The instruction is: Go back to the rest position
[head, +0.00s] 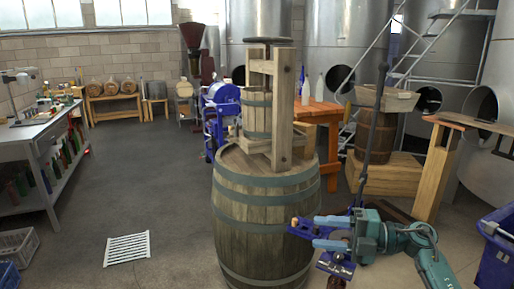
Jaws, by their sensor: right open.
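My right gripper (315,232) is at the lower right of the head view, its arm coming in from the right edge. Its two light-blue fingers point left and stand apart. They are in front of the right side of a big wooden barrel (262,222); I cannot tell whether they touch it. A dark blue device (340,268) with a tall dark lever shows around and below the gripper, partly hidden by it. I see nothing held between the fingers. My left gripper is not in view.
A wooden press (280,110) stands on the barrel. A blue crate (497,250) is at the right edge. A wooden table (320,110) and steel tanks (345,35) are behind. A workbench (40,120) stands left. A white floor grate (127,248) lies on the open grey floor.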

